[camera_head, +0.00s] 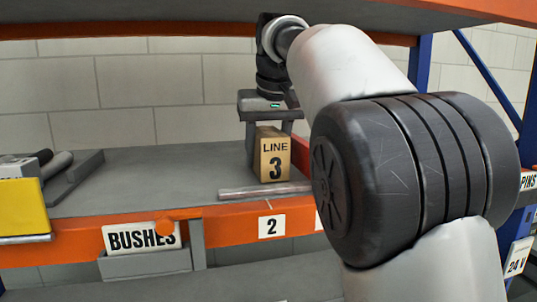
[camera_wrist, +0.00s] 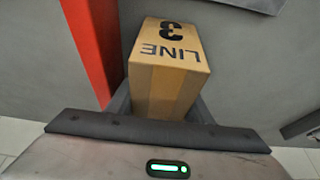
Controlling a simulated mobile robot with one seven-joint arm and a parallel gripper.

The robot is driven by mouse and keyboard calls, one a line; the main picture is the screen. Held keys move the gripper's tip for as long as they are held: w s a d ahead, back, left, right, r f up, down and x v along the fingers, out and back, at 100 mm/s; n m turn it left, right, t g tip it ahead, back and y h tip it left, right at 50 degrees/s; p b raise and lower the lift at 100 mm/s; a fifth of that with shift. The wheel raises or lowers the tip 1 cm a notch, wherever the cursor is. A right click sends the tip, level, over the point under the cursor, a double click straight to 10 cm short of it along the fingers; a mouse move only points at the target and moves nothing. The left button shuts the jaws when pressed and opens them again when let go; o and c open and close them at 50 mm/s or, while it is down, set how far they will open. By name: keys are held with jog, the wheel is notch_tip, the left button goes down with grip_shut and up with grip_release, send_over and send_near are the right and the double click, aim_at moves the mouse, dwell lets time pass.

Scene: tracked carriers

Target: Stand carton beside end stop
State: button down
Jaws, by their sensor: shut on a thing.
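The carton (camera_head: 275,158) is a tan box marked LINE 3, upright in the head view just behind the front edge of the shelf. It also shows in the wrist view (camera_wrist: 168,72), where its lettering appears upside down. My gripper (camera_head: 269,130) points down from above, with one finger on each side of the carton, shut on it. I cannot tell whether the carton's base touches the shelf. A flat grey metal strip (camera_head: 262,191) lies along the shelf front at the carton's foot. I cannot tell for certain which piece is the end stop.
The grey shelf (camera_head: 150,175) is clear left of the carton. Dark parts and a yellow box (camera_head: 20,208) stand at far left. An orange beam (camera_head: 235,228) with label 2 and a BUSHES sign (camera_head: 140,237) runs along the front. Another shelf (camera_head: 200,15) hangs overhead.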

aim_at(268, 152)
jog(key=shift+s+d+r, duration=0.1)
jog(key=shift+s+r, duration=0.15)
jog(key=shift+s, duration=0.3)
jog(key=shift+w+f, duration=0.15)
jog(key=shift+w, duration=0.1)
jog(key=c, duration=1.2)
grip_release()
jog(key=shift+w+f, duration=0.2)
jog(key=shift+w, duration=0.1)
jog(key=shift+o, duration=0.2)
jog(key=shift+s+r, duration=0.1)
jog(key=shift+s, duration=0.1)
jog(key=shift+w, duration=0.15)
jog(key=shift+r, duration=0.2)
jog(key=s+b, duration=0.1)
jog(key=s, duration=0.3)
jog(key=s+d+b, duration=0.1)
jog(key=s, duration=0.3)
jog(key=s+d+b, duration=0.1)
jog(key=s+b, duration=0.1)
jog(key=s, duration=0.2)
jog(key=shift+s+d+r, duration=0.1)
jog(key=shift+s+r, duration=0.05)
jog(key=shift+r, duration=0.2)
